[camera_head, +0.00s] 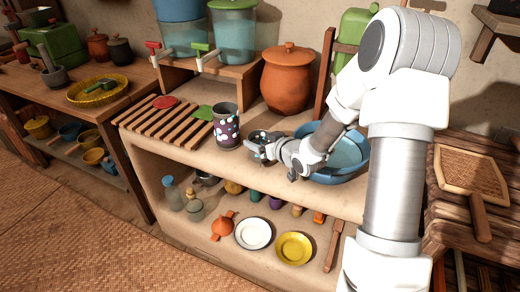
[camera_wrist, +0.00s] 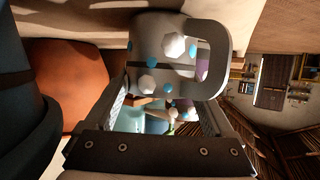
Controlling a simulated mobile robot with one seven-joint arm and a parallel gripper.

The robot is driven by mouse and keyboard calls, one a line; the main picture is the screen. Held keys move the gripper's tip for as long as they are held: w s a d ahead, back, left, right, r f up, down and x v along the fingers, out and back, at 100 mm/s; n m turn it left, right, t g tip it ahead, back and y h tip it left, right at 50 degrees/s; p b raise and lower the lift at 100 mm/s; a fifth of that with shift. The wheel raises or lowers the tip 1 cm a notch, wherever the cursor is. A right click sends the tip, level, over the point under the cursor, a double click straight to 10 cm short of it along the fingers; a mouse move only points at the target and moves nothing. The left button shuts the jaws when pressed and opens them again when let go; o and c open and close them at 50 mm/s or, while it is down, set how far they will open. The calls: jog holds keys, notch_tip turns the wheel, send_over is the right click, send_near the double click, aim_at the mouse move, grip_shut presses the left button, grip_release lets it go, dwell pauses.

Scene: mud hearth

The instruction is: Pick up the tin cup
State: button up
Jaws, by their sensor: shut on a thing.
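The tin cup (camera_wrist: 150,50) is grey with white and blue dots and a loop handle. It fills the upper middle of the wrist view, with the handle on the right. My gripper (camera_wrist: 165,104) is shut on the cup, one finger at each side. In the head view the cup (camera_head: 259,136) is small and partly hidden by my gripper (camera_head: 262,150), over the counter. I cannot tell if its base touches the counter.
A taller dark purple spotted tumbler (camera_head: 227,130) stands just left of the cup. A blue basin (camera_head: 352,165) is close on the right, partly behind my arm. A clay pot (camera_head: 289,80) stands behind, and a slatted wooden rack (camera_head: 165,120) lies at left.

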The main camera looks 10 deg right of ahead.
notch_tip(320, 180, up, 9)
jog(key=p, duration=0.4)
jog(key=s+d+r+m+g+h+p, duration=0.2)
jog(key=d+g+p, duration=0.1)
jog(key=d+p, duration=0.3)
jog(key=s+d+r+m+g+h+p, duration=0.2)
jog(key=d+m+p, duration=0.15)
jog(key=d, duration=0.45)
jog(key=s+d+r+m+g+h+p, duration=0.1)
jog(key=d+r+m+g+h+p, duration=0.15)
jog(key=d+p, duration=0.4)
jog(key=shift+n+y, duration=0.35)
jog(key=shift+n, duration=0.15)
notch_tip(320, 180, down, 12)
jog(key=b, duration=1)
jog(key=shift+s+b, duration=0.1)
jog(key=shift+b, duration=0.25)
jog(key=shift+r, duration=0.1)
notch_tip(320, 180, up, 12)
jog(key=p, duration=0.9)
jog(key=shift+f+p, duration=0.25)
jog(key=shift+p, duration=0.1)
